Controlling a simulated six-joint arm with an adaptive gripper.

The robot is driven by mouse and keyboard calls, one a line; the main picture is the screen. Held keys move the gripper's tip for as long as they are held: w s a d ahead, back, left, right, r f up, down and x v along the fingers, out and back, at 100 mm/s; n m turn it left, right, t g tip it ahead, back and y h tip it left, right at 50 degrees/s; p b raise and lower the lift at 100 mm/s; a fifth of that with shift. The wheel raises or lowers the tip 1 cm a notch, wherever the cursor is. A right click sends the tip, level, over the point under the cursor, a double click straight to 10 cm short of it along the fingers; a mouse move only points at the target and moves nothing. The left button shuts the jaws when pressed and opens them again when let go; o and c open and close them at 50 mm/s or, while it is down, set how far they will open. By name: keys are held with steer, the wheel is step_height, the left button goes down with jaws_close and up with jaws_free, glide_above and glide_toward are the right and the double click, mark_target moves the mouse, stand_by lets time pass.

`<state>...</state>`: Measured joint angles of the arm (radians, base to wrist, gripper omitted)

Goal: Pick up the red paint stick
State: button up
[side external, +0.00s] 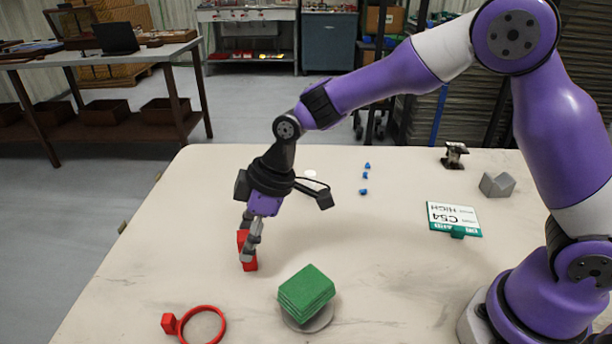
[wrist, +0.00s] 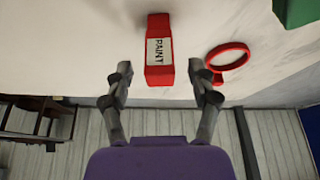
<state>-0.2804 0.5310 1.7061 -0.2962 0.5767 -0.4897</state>
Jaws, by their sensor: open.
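The red paint stick (side external: 249,262) is a red block standing on the light table, partly hidden by my gripper in the side view. In the wrist view the paint stick (wrist: 159,75) shows a white label reading PAINT. My gripper (side external: 249,238) points down at it with its fingers open. In the wrist view my gripper (wrist: 160,82) has one fingertip on each side of the near end of the stick, with a gap visible on both sides.
A red ring with a small block (side external: 201,311) lies at the front left. A green stack (side external: 306,290) sits on a grey round base nearby. A sign (side external: 454,217), small blue pieces (side external: 365,176) and a grey V-shaped block (side external: 497,185) are farther right. The table's left side is clear.

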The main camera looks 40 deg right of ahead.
steer(key=shift+w+a+f, duration=0.1)
steer(key=shift+a+f, duration=0.15)
steer(key=shift+f, duration=0.4)
jaws_close()
steer(key=shift+r, duration=0.1)
